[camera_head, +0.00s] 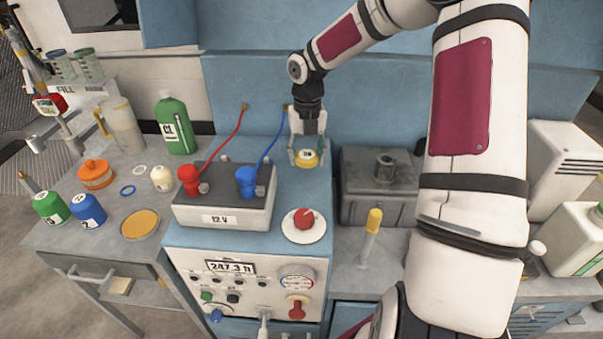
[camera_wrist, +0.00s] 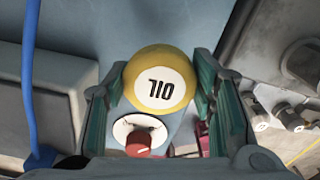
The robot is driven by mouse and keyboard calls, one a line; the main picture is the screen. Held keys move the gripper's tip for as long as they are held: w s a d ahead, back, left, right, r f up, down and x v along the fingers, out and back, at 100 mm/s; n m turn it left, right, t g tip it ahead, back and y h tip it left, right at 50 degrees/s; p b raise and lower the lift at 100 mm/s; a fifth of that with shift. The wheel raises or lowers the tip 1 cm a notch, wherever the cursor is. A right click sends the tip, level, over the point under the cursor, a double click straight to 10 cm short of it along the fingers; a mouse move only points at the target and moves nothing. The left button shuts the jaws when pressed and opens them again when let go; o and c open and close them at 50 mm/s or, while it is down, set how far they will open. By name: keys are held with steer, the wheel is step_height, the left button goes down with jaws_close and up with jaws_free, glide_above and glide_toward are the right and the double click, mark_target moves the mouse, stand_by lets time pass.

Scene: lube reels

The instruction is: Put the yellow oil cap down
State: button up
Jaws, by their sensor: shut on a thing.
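The yellow oil cap (camera_head: 307,158) is round, with a white top label. My gripper (camera_head: 306,152) is shut on the cap over the blue cabinet top, behind the red knob and right of the battery. The wrist view shows the gripper (camera_wrist: 162,95) with a finger on each side of the cap. I cannot tell whether the cap touches the surface below.
The battery (camera_head: 222,213) with red and blue clamps stands left of the gripper. A red knob on a white disc (camera_head: 304,226) is in front. A dark grey box (camera_head: 378,207) stands to the right. Blue cabinet top (camera_head: 305,188) is bare between them. Bottles and caps crowd the left bench.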

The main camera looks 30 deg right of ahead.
mark_target(307, 178)
steer(key=shift+d+f, duration=0.15)
steer(key=shift+f, duration=2.45)
steer(key=shift+f, duration=0.15)
steer(key=o, duration=1.2)
steer(key=shift+o, duration=0.2)
step_height(307, 178, up, 12)
steer(key=shift+r, duration=0.15)
steer(key=shift+s, duration=0.1)
